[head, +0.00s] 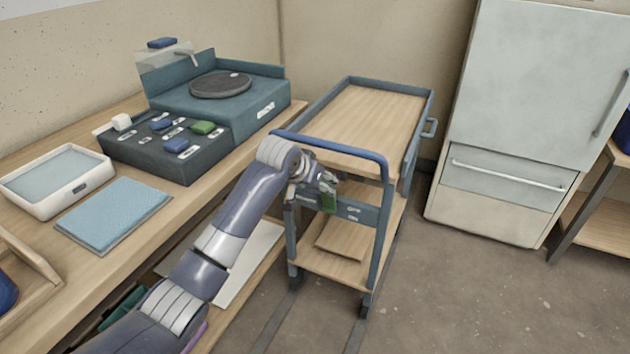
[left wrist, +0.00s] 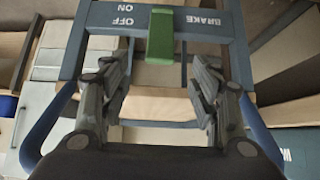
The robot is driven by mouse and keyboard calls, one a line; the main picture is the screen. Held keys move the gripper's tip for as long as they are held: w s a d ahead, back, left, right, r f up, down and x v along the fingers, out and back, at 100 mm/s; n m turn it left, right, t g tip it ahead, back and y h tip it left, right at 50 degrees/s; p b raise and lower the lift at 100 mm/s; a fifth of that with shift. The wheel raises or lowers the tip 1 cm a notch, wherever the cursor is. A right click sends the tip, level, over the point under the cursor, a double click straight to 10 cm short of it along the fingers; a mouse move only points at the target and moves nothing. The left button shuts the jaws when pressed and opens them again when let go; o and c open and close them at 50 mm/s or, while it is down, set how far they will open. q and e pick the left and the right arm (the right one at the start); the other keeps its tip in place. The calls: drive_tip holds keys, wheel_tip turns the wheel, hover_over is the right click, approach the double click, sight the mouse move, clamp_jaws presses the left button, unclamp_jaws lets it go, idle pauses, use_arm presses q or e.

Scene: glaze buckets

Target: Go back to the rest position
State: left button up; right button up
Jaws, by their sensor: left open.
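My left arm comes in from the lower left in the head view. My left gripper (head: 325,183) is at the near end of the cart (head: 345,85), by its brake panel. In the left wrist view the left gripper (left wrist: 160,90) is open, its two fingers spread wide with nothing between them. A green brake lever (left wrist: 160,38) sits on the panel just beyond the fingertips, beside the words ON, OFF and BRAKE. The lever also shows in the head view (head: 329,202), partly behind the gripper. I cannot tell if the fingers touch it. My right gripper is in neither view.
The cart's blue handle (head: 345,149) arches close to my wrist. A workbench (head: 105,255) on the left holds a turntable unit (head: 220,87), a white tray (head: 58,180) and a blue mat (head: 113,214). A pale cabinet (head: 545,90) stands at the right. Floor at the lower right is clear.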

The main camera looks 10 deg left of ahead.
use_arm(q)
drive_tip(key=shift+s+a+r, duration=0.15)
drive_tip(key=shift+s+r, duration=0.3)
